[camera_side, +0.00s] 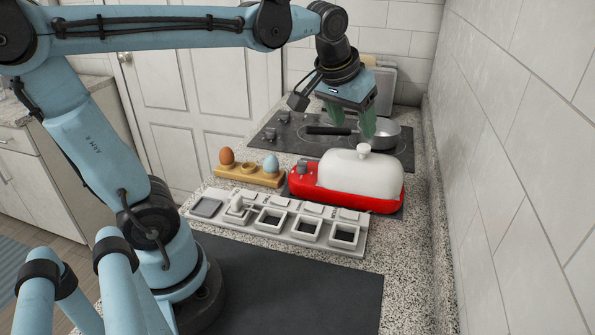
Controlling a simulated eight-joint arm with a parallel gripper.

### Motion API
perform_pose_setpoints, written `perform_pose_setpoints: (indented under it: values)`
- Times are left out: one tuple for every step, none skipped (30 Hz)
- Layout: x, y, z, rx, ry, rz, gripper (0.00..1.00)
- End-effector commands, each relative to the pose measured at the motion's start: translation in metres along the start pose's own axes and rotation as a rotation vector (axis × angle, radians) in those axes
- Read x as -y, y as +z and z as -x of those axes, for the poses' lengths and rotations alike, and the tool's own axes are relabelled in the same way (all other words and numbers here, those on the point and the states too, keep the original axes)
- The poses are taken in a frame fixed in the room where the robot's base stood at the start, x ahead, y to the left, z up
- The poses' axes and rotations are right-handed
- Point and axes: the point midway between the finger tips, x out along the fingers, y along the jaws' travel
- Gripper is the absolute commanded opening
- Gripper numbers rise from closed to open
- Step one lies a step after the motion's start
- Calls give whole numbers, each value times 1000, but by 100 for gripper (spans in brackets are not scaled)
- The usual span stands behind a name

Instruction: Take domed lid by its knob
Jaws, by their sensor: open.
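The white domed lid (360,175) sits on a red base (345,198) on the counter, right of the middle. Its small round white knob (364,149) stands up at the top. My gripper (353,128) has two green fingers pointing down, spread apart, with nothing seen between them. In the picture it is just above the knob, with the right finger closest to it. How far it is from the knob in depth I cannot tell.
A wooden holder (247,175) with a brown egg (226,156) and a blue egg (270,163) stands left of the lid. A pale tray with square wells (263,229) lies in front. A pan (385,135) sits on the dark cooktop (283,138). A tiled wall (520,150) bounds the right.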

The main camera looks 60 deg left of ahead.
Motion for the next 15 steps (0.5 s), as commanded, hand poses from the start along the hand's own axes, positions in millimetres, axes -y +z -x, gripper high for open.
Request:
perform_pose_setpoints:
  values:
    - [2,-14,1,15,-19,30,62]
    - [3,-20,1,23,-28,49,62]
    - [4,-27,2,33,-41,70,62]
    - [5,-31,2,39,-50,84,62]
    - [6,-35,2,44,-57,95,62]
    - [7,-39,1,49,-65,109,62]
    - [8,-42,1,53,-70,117,62]
    - [8,-44,1,56,-73,123,62]
    - [9,-45,1,59,-77,130,62]
    - [9,-46,0,60,-79,133,62]
    - [9,-46,-2,60,-80,135,62]
    - [9,-47,-6,61,-81,136,62]
    - [10,-46,-9,61,-81,136,62]
    - [10,-46,-13,61,-81,136,62]
    - [10,-46,-19,60,-80,135,62]
